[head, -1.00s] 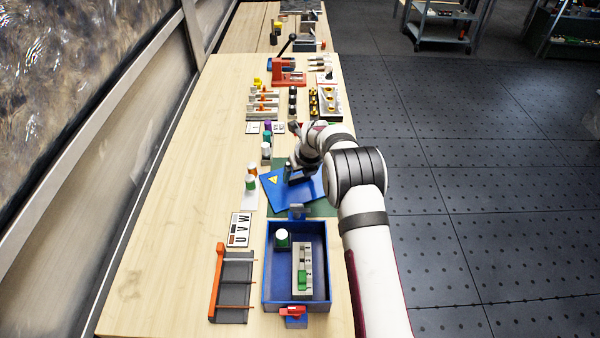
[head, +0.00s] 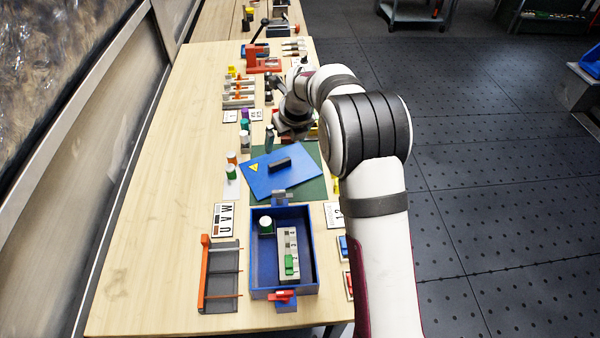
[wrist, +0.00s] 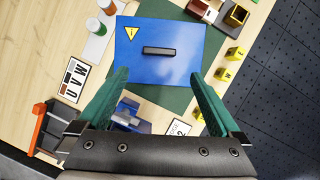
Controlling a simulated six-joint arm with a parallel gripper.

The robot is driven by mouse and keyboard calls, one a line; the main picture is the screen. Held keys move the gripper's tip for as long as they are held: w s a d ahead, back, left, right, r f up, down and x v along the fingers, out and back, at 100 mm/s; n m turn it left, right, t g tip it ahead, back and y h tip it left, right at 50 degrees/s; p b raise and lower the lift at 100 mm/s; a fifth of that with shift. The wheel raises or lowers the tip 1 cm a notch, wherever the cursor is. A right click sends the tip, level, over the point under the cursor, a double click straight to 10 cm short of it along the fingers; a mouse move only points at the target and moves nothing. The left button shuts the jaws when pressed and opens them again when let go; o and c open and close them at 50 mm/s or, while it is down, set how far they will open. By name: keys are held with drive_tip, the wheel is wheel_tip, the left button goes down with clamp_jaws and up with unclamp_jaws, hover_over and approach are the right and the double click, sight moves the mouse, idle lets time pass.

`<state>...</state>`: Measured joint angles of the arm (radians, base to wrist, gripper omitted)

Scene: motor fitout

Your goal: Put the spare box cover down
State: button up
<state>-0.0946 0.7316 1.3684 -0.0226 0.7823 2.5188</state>
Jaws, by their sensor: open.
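The spare box cover (head: 270,178) is a blue plate with a yellow warning triangle and a black bar handle. It lies on the green mat (head: 316,188), turned slightly, and overhangs the mat's left side. In the wrist view the cover (wrist: 180,70) lies below my gripper, with its handle free. My gripper (wrist: 160,85) is open and empty, its two green fingers spread wide over the cover's near edge and apart from the handle. In the head view my gripper (head: 290,128) is above and beyond the cover, its fingers partly hidden.
A blue open box (head: 255,255) with a terminal block and a green-and-white bottle stands in front of the cover. Small bottles (head: 232,172) stand left of it. Yellow blocks (wrist: 227,74) lie right of it. The table's left side is clear.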

drive_tip(key=s+d+r+n+g, duration=0.1)
drive_tip(key=s+r+n, duration=0.35)
drive_tip(key=s, duration=0.35)
drive_tip(key=s+d+r+n+g, duration=0.1)
drive_tip(key=s+d+r+n, duration=0.1)
drive_tip(key=s+r+n, duration=0.35)
drive_tip(key=s+d+f+n+g, duration=0.1)
drive_tip(key=s+f+n+g, duration=0.1)
drive_tip(key=s+n, duration=1.3)
drive_tip(key=s, duration=1.4)
drive_tip(key=shift+s+d+n, duration=0.2)
drive_tip(key=shift+s+n, duration=0.05)
drive_tip(key=shift+n, duration=0.15)
